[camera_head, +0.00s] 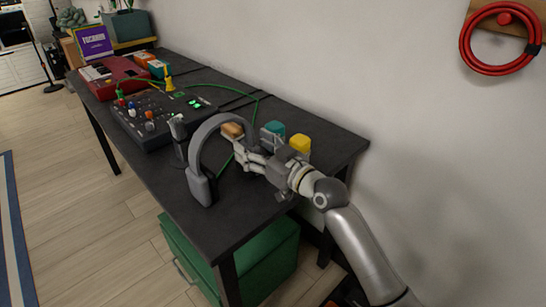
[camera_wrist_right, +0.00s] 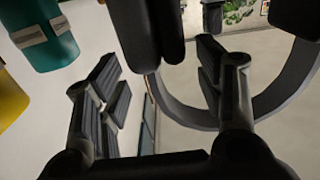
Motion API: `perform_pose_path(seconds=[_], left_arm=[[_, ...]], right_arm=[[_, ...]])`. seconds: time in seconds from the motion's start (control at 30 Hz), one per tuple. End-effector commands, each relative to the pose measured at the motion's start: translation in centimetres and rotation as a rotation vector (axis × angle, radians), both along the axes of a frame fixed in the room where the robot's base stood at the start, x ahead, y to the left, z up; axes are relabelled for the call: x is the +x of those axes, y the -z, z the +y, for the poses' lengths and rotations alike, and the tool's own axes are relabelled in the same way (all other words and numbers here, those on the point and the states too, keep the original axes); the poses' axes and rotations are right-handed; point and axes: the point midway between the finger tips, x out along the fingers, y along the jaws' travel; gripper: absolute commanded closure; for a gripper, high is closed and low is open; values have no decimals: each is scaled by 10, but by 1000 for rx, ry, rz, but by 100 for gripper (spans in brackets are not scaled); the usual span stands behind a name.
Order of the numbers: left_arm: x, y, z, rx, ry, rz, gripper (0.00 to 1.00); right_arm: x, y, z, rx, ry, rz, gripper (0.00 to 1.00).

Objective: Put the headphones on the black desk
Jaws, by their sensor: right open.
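The grey headphones (camera_head: 200,188) show upright at the near end of the black desk (camera_head: 240,217), with the band arched on top. I cannot tell whether the ear cups rest fully on the desktop. My right gripper (camera_head: 243,152) is beside the headphones, on their right, and partly hides the far side. In the right wrist view the gripper (camera_wrist_right: 162,90) has its fingers apart. The headphones (camera_wrist_right: 185,116) appear there with the curved band behind the fingers and a dark pad near the top. My left gripper is not in view.
A black mixer (camera_head: 150,118) with cables, a red device (camera_head: 112,77) and a purple box (camera_head: 93,42) stand farther along the desk. Teal (camera_head: 274,128) and yellow (camera_head: 300,143) containers stand by the wall. A green cabinet (camera_head: 270,262) is below. The desk's near corner is bare.

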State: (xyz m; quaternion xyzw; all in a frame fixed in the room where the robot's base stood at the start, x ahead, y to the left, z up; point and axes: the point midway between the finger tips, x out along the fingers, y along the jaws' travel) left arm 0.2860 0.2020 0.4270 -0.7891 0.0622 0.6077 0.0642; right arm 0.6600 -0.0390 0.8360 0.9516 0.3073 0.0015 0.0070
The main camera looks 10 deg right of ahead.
Motion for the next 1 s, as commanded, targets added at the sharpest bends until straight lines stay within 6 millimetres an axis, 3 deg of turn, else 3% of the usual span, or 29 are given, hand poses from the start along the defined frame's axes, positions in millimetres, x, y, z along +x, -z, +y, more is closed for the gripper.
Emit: perform_pose_path(seconds=[0.2, 0.43, 1.0], left_arm=[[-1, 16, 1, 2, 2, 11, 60], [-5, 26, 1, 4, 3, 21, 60], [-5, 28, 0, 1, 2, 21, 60]], right_arm=[[-39, 1, -29, -5, 1, 1, 38], [-69, 0, -49, -1, 0, 0, 38], [-77, -1, -55, 0, -1, 0, 38]])
